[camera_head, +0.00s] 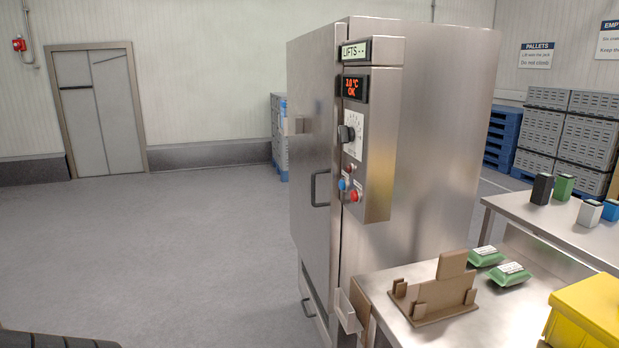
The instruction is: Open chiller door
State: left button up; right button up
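The chiller (430,130) is a tall stainless steel cabinet in the middle of the head view. Its door (305,150) is on the side facing left and is seen at a steep angle; it looks shut. A dark bar handle (314,188) stands out from the door at mid height. Neither of my grippers shows in this view.
A steel table (380,283) with a brown stand (437,295), green packs (508,274) and a yellow bin (588,312) adjoins the chiller at right. Another table (550,214) holds several small containers. Grey crates (588,140) stand behind. The floor (160,250) left of the door is clear.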

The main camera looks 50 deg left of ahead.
aim_at(315, 67)
jog(key=i+j, duration=0.1)
jog(key=j, duration=0.3)
jog(key=i+j, duration=0.15)
jog(key=j, duration=0.2)
jog(key=i+j, duration=0.1)
jog(key=j, duration=0.3)
jog(key=i+j, duration=0.1)
jog(key=j, duration=0.3)
